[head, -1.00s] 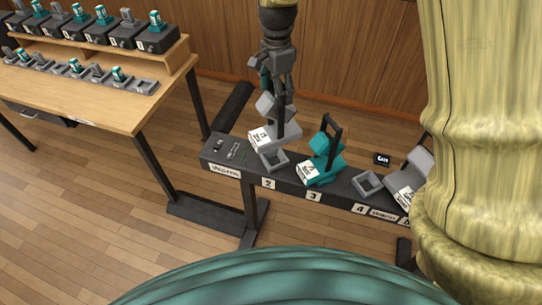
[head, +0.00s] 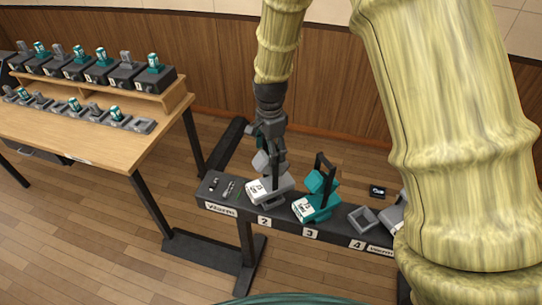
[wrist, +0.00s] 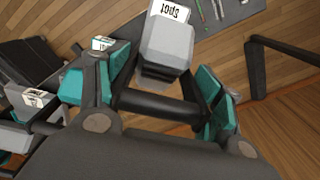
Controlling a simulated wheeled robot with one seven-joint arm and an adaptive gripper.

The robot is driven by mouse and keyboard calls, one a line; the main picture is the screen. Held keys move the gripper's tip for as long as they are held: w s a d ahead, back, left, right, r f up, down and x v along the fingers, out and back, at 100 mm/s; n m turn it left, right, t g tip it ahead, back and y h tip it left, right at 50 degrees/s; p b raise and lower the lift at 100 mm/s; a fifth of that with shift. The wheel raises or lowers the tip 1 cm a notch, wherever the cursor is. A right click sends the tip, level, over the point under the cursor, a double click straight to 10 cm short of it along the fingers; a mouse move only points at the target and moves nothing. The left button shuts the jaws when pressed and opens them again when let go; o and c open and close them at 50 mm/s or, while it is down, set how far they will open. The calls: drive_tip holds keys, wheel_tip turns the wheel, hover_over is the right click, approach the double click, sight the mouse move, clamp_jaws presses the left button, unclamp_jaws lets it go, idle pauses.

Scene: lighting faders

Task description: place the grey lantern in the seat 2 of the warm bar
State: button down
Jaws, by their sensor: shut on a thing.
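The grey lantern (head: 275,191) with a white label is at seat 2 of the warm bar (head: 223,209), above the "2" tag (head: 264,222). It looks down on the seat, which it hides; I cannot tell if it is fully in. My gripper (head: 273,150) is above it, shut on its dark handle. In the wrist view, the gripper (wrist: 152,102) has teal-padded fingers at both ends of the handle bar, and the lantern's grey body (wrist: 165,48) shows beyond.
A teal lantern (head: 316,203) stands close by at seat 3, its dark handle upright. Seat 4 (head: 363,219) is an empty grey socket. Another grey lantern (head: 393,217) is partly hidden by my arm. A wooden table (head: 95,130) at the left holds several grey and teal items.

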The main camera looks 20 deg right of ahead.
drive_tip(key=shift+f+p, duration=0.55)
drive_tip(key=shift+f, duration=1.15)
drive_tip(key=shift+c, duration=1.2)
unclamp_jaws()
drive_tip(key=shift+s+r+b, duration=0.1)
drive_tip(key=shift+r+b, duration=2)
drive_tip(key=shift+r, duration=3.9)
drive_tip(key=shift+d, duration=0.1)
